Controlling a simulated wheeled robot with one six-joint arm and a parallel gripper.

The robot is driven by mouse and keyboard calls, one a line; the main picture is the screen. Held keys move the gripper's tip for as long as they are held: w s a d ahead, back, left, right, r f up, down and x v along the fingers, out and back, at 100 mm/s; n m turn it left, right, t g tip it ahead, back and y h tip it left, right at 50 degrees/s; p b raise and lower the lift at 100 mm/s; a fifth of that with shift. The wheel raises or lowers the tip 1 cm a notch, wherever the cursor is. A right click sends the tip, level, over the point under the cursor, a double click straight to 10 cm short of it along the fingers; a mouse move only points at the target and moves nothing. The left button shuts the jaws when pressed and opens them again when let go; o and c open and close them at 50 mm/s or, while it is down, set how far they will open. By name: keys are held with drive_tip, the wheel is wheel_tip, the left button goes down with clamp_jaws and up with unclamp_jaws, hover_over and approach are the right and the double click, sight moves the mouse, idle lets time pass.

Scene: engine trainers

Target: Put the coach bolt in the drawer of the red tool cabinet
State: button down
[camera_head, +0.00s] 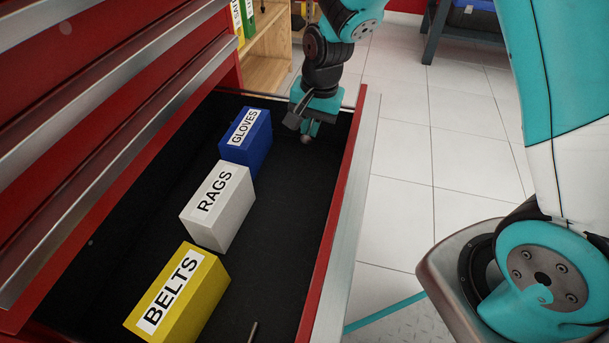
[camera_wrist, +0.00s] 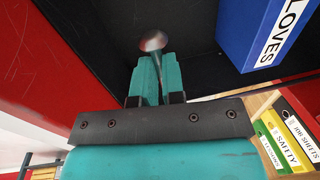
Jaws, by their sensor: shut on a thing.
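The red tool cabinet (camera_head: 130,110) fills the left of the head view. Its drawer (camera_head: 335,215) is open, with a dark lining. My gripper (camera_head: 306,126) points down inside the far end of the drawer, near its outer wall. It is shut on the coach bolt (camera_head: 307,139), whose rounded metal head sticks out past the fingertips. In the wrist view the bolt (camera_wrist: 153,42) shows between the teal fingers (camera_wrist: 153,76), in front of the dark lining. The bolt's height above the drawer floor is hard to tell.
A blue GLOVES box (camera_head: 246,137), a white RAGS box (camera_head: 217,205) and a yellow BELTS box (camera_head: 180,297) stand along the drawer. A thin metal piece (camera_head: 252,332) shows at the near end. The floor strip right of the boxes is mostly clear. Wooden shelves (camera_head: 268,50) stand behind.

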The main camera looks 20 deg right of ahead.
sight(308, 174)
wheel_tip(308, 174, down, 13)
drive_tip(key=b, duration=0.5)
drive_tip(key=shift+f, duration=0.2)
drive_tip(key=shift+r, duration=0.1)
drive_tip(key=c, duration=1.7)
unclamp_jaws()
drive_tip(key=o, duration=0.5)
